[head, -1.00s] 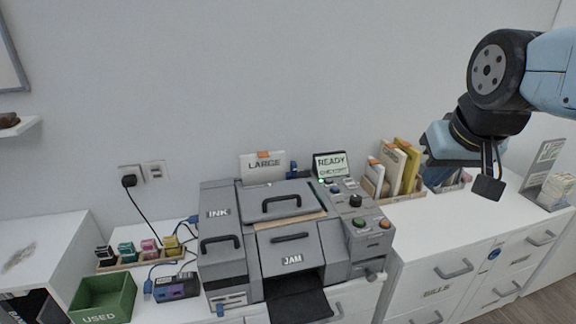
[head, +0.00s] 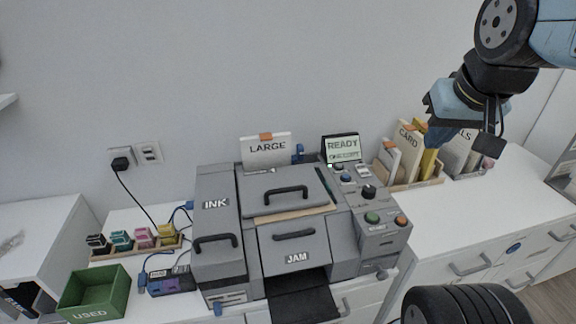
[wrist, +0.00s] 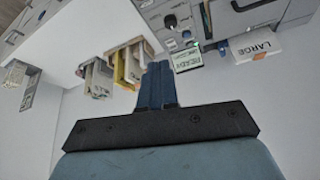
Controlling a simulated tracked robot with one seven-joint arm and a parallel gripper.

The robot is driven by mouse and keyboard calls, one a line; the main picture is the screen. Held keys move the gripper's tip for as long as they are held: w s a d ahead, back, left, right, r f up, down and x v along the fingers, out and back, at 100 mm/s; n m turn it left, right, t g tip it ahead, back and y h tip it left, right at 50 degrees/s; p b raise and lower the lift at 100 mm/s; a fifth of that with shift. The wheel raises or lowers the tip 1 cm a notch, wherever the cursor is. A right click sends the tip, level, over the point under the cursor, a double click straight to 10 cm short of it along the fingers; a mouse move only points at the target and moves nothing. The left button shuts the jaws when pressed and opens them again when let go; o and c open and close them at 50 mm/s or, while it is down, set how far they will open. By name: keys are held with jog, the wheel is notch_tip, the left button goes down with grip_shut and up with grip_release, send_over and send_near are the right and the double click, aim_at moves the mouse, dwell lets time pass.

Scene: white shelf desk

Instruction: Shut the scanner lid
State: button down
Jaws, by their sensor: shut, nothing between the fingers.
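The scanner lid (head: 285,188) is the grey top panel with a black arched handle on the printer (head: 222,262). It lies low over the printer top, and a tan strip shows along its front edge. I cannot tell whether it is fully down. In the wrist view only part of the printer's grey top (wrist: 240,15) shows, at the upper right. My gripper (head: 432,140) is high at the right, apart from the lid, in front of the upright folders. Its two blue fingers are together and empty in the wrist view (wrist: 158,72).
A READY screen (head: 342,148) and a LARGE paper stack (head: 266,150) stand behind the printer. The button panel (head: 370,205) is right of the lid. Folders (head: 404,152) stand farther right. A green USED bin (head: 95,296) and ink cartridges (head: 144,238) are left. The white desktop right of the printer is clear.

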jog(key=w+a+r+m+g, duration=0.1)
jog(key=w+a+m+g, duration=0.25)
jog(key=w+a, duration=0.25)
jog(key=m+g, duration=0.5)
jog(key=m, duration=0.7)
send_over(287, 196)
jog(key=shift+n+h, duration=0.25)
jog(key=shift+h, duration=0.05)
notch_tip(287, 196, down, 20)
jog(key=shift+r, duration=0.1)
jog(key=shift+s, duration=0.1)
